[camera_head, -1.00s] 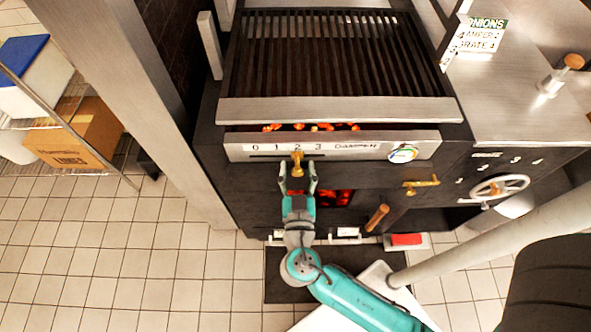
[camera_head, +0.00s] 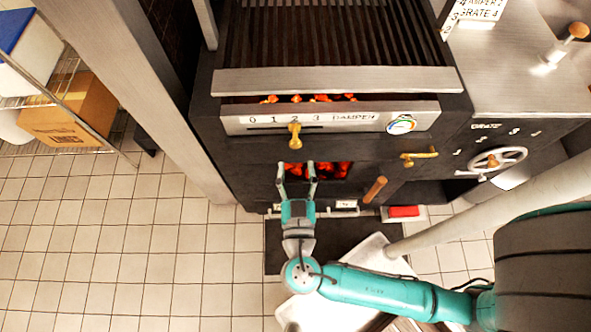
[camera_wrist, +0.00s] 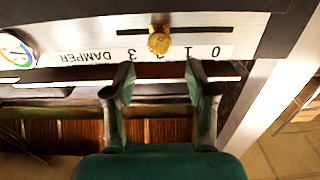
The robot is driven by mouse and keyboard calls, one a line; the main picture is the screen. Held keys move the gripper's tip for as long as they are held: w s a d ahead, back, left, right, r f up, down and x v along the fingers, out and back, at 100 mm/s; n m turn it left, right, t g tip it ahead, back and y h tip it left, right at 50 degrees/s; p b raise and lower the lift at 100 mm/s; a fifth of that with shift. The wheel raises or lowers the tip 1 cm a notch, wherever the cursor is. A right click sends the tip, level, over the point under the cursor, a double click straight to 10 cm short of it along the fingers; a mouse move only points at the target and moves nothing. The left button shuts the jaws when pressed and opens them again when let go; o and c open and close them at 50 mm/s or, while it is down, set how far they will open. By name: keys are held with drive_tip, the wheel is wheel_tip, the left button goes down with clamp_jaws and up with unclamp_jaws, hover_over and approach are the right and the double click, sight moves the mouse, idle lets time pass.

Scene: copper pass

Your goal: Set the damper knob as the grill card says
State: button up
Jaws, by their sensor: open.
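The brass damper knob (camera_head: 295,137) sits on the slot of the steel damper panel (camera_head: 235,125), in line with the 2 on the 0–3 scale. In the wrist view the knob (camera_wrist: 159,40) shows upside down beside the 2. My gripper (camera_head: 296,168) is open and empty, its fingers pointing at the grill front. It is apart from the knob, on the near side of it. The wrist view shows the open fingertips (camera_wrist: 158,76) to either side of the knob's line. The grill card (camera_head: 482,12) is cut off at the top; its damper number is too small to read surely.
Glowing coals (camera_head: 330,170) show in an opening behind my gripper. A brass handle (camera_head: 419,156), a wooden handle (camera_head: 375,190) and a handwheel (camera_head: 498,160) are to the right. A round gauge (camera_head: 401,124) is at the panel's right end. Tiled floor at left is clear.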

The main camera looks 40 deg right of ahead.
drive_tip(key=shift+v, duration=2.25)
